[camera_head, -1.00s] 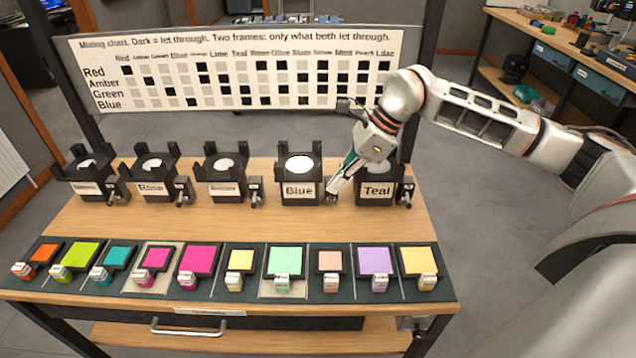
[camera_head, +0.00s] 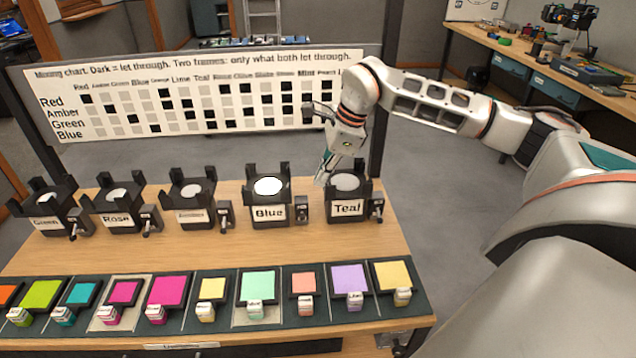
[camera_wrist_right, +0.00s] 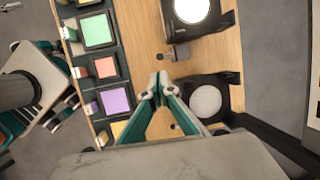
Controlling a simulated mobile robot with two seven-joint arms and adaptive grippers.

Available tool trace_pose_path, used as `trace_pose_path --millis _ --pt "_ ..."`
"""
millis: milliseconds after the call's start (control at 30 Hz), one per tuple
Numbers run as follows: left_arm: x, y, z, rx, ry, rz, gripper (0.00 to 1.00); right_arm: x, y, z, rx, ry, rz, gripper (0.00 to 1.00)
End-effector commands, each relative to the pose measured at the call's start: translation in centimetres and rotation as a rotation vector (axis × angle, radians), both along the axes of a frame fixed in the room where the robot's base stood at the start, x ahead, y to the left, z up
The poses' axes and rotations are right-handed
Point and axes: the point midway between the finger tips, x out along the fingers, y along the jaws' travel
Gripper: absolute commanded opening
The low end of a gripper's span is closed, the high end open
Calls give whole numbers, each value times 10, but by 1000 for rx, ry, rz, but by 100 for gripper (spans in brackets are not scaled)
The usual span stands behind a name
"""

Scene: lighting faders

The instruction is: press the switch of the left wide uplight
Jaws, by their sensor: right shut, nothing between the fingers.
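Several black uplights stand in a row on the wooden table, labelled from the left Green (camera_head: 48,224), Rose (camera_head: 117,219), one unreadable (camera_head: 192,216), Blue (camera_head: 269,213) and Teal (camera_head: 347,208). Which count as wide I cannot tell. Each has a small switch at its right. Blue's disc glows bright white; the others look dull. My right gripper (camera_head: 321,181) is shut and empty, between Blue and Teal, above and right of Blue's switch (camera_head: 302,208). In the right wrist view its fingertips (camera_wrist_right: 159,80) are apart from that switch (camera_wrist_right: 176,52). My left gripper is out of view.
A mixing chart board (camera_head: 200,95) stands behind the uplights. Coloured filter frames lie in a row on a dark tray (camera_head: 232,319) along the table's front. Bare wood (camera_head: 190,256) lies between the two rows.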

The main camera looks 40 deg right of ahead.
Motion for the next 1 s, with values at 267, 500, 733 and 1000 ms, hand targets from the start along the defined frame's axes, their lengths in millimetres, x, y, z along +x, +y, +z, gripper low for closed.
trace_pose_path --millis 267,500,733,1000 --pt "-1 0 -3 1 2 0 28 14 13 -54 1 5 1 0" --pt "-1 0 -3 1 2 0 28 25 22 -92 1 2 1 0" --pt "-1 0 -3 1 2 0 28 31 25 -110 0 1 0 0" --pt "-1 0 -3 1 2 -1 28 32 25 -112 0 0 0 0"
